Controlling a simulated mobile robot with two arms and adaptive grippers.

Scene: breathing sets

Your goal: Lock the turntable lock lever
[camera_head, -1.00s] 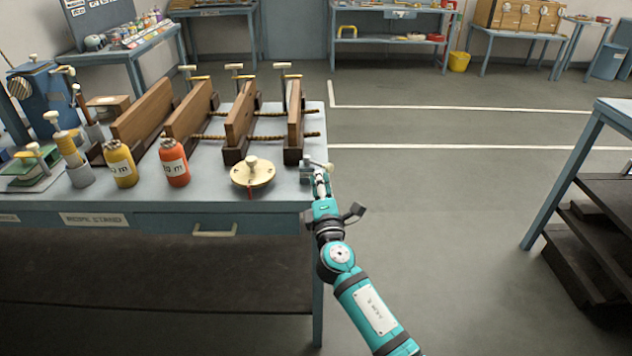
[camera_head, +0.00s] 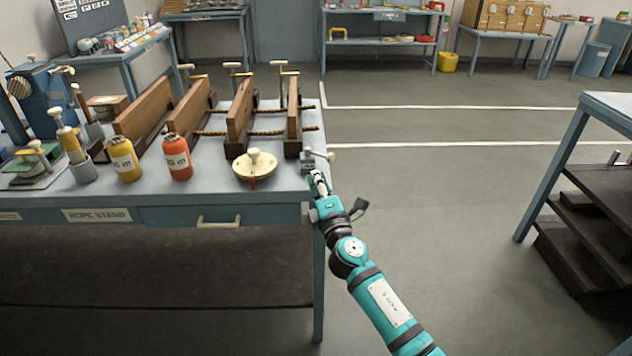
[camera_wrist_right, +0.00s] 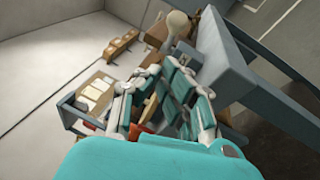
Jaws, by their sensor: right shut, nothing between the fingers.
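The turntable (camera_head: 255,167) is a round cream disc with a knob on top and a red mark at its front edge, near the right front of the blue table. A small lever with a pale rounded knob (camera_head: 330,157) stands on a grey block at the table's right front corner; I take it for the lock lever. The knob also shows at the top of the right wrist view (camera_wrist_right: 178,24). My right gripper (camera_head: 317,178) is shut and empty, just in front of and below the lever, apparently apart from it. My left gripper is not in view.
Wooden boards (camera_head: 240,118) with threaded rods stand behind the turntable. An orange bottle (camera_head: 177,158) and a yellow bottle (camera_head: 124,160) stand to its left. A dark shelf unit (camera_head: 585,215) is at the right. The floor between is clear.

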